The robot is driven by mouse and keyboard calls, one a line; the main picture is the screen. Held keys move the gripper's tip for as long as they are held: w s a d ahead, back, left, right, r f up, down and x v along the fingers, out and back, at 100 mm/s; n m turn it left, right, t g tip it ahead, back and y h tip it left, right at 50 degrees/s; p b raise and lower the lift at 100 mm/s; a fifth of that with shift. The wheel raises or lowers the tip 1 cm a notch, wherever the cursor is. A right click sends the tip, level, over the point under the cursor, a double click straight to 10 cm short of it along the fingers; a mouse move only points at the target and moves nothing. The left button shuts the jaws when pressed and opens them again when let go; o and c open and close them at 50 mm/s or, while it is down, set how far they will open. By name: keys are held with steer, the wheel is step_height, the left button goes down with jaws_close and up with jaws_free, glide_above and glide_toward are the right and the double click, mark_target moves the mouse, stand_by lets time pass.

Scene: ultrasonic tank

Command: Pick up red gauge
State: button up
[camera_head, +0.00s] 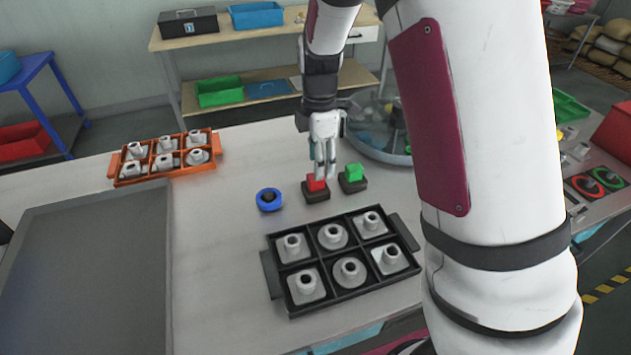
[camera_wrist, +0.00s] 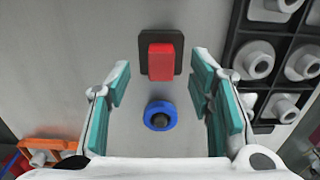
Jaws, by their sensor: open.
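The red gauge (camera_head: 316,184) is a small red block on a dark square base, standing on the grey table. In the wrist view the red gauge (camera_wrist: 160,62) lies ahead of the fingertips, near the top middle. My gripper (camera_head: 325,170) hangs just above and behind the red gauge in the head view, its fingers partly overlapping it. In the wrist view my gripper (camera_wrist: 158,85) is open with teal finger pads apart and nothing between the tips. A blue ring (camera_wrist: 160,116) with a dark centre shows lower between the fingers; it also shows in the head view (camera_head: 269,199).
A green block (camera_head: 354,174) on a dark base stands close right of the red gauge. A black tray (camera_head: 277,299) of pale fittings lies in front. An orange tray (camera_head: 120,182) and a large grey tray (camera_head: 90,270) lie left. A round tank (camera_head: 365,150) stands behind.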

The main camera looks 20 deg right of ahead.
mark_target(316, 184)
steer(key=shift+s+a+f+p, duration=0.1)
steer(key=shift+a+f+p, duration=0.1)
steer(key=shift+f, duration=1.2)
steer(key=shift+a+f+p, duration=0.1)
steer(key=shift+f+p, duration=0.1)
steer(key=shift+f, duration=1.15)
steer(key=shift+c, duration=0.3)
jaws_close()
